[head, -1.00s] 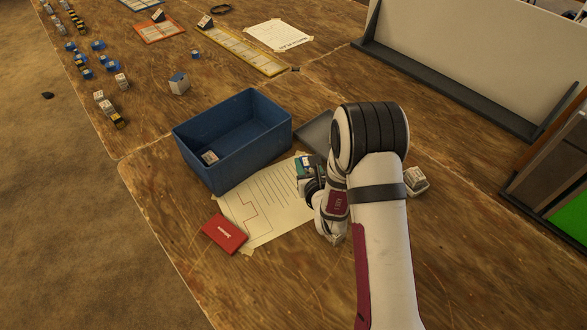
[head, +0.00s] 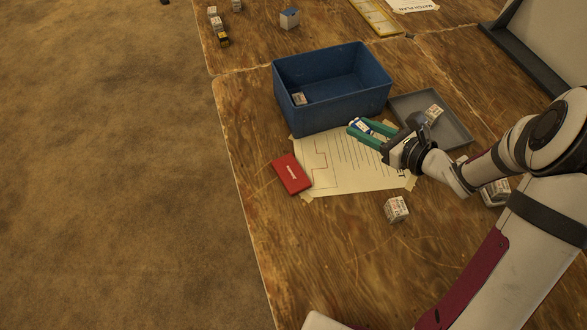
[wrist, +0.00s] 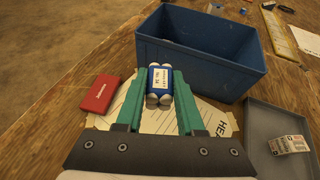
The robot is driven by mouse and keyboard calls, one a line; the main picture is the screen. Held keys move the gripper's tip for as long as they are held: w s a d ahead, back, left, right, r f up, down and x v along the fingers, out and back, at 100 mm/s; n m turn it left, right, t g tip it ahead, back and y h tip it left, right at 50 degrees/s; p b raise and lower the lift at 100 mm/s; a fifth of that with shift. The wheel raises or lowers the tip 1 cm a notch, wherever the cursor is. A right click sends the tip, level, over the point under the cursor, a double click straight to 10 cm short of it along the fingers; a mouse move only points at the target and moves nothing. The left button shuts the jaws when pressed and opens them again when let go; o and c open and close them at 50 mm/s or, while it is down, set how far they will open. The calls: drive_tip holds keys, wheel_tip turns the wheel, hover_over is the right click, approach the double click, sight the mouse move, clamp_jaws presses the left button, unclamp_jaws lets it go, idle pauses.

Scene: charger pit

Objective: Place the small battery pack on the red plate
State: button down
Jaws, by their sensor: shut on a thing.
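The small battery pack (wrist: 160,84), blue and white with rounded cell ends and a printed label, is held between the green fingers of my gripper (wrist: 158,100). In the head view my gripper (head: 368,131) holds the pack (head: 361,127) above the paper sheet, in front of the blue bin. The red plate (head: 291,174) lies flat at the left edge of the sheet, to the left of and nearer than my gripper. It also shows in the wrist view (wrist: 107,94), left of the pack. The plate's visible top is bare apart from white lettering.
A blue bin (head: 335,112) with a small box inside stands behind the sheet (head: 330,180). A grey tray (head: 457,132) holding a white box is at right. A white box (head: 397,209) sits in front of the sheet. The table's left edge is near the plate.

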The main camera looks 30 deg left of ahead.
drive_tip(key=s+a+f+n+g+y, duration=0.1)
drive_tip(key=s+n+g, duration=0.4)
drive_tip(key=s+g, duration=0.15)
hover_over(293, 173)
drive_tip(key=shift+t, duration=0.35)
drive_tip(key=f, duration=0.4)
drive_tip(key=d+f, duration=0.1)
drive_tip(key=f, duration=0.1)
drive_tip(key=shift+f, duration=0.35)
drive_tip(key=f, duration=0.2)
drive_tip(key=a+f, duration=0.1)
drive_tip(key=f, duration=0.1)
drive_tip(key=shift+s, duration=0.1)
drive_tip(key=shift+f, duration=0.25)
drive_tip(key=shift+f, duration=0.1)
drive_tip(key=shift+f, duration=0.1)
drive_tip(key=c, duration=0.5)
unclamp_jaws()
